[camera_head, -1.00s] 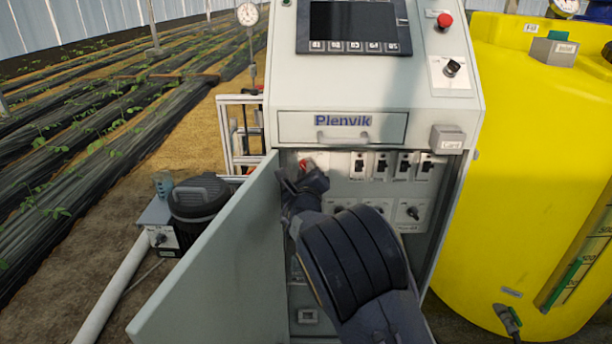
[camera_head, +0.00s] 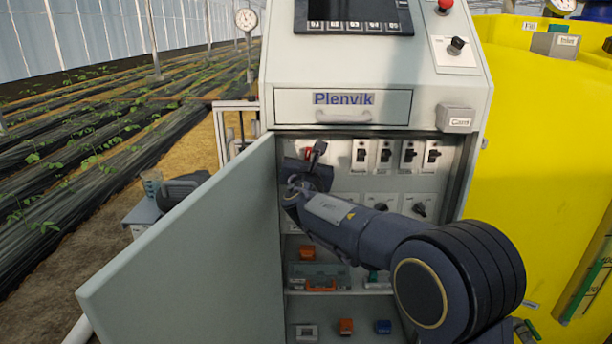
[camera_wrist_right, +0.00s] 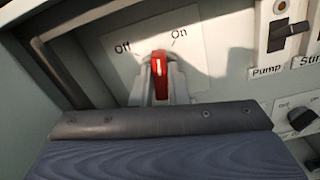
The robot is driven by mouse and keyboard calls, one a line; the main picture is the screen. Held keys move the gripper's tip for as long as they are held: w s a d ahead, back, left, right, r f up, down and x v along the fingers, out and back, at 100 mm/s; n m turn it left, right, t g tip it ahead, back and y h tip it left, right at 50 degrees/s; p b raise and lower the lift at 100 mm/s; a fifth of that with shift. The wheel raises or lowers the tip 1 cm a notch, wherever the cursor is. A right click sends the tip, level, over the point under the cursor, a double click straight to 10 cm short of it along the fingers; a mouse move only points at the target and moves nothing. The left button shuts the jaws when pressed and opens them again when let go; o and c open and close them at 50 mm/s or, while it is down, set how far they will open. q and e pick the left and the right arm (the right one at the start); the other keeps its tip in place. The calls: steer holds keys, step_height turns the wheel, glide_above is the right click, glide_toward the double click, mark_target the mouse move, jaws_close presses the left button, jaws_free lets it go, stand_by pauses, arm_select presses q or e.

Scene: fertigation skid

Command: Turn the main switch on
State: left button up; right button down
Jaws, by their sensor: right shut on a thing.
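The main switch has a red handle (camera_wrist_right: 160,72) on a pale plate marked "Off" on the left and "On" on the right. In the right wrist view the handle stands nearly upright, between the two words. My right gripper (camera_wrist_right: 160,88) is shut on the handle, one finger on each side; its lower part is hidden. In the head view my right gripper (camera_head: 314,163) is at the upper left inside the open cabinet (camera_head: 437,107), and only a bit of red (camera_head: 309,153) shows behind it. My left gripper is not in view.
The cabinet door (camera_head: 200,245) stands open on the left, close to my right gripper. A row of black breakers (camera_head: 385,155) is just right of the switch, with rotary knobs (camera_head: 419,209) below. A yellow tank (camera_head: 545,180) stands to the right.

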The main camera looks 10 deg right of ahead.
steer(key=shift+d+f+m+b, duration=0.1)
steer(key=shift+f+m+b, duration=0.05)
steer(key=shift+m+b, duration=1.5)
steer(key=shift+d+f+m+b, duration=0.1)
steer(key=shift+m+b, duration=1.55)
steer(key=shift+a, duration=0.1)
steer(key=c, duration=1.4)
jaws_free()
steer(key=shift+r, duration=0.1)
steer(key=s+a, duration=0.1)
steer(key=s, duration=0.6)
steer(key=shift+s+a+b, duration=0.25)
steer(key=shift+s+b, duration=0.1)
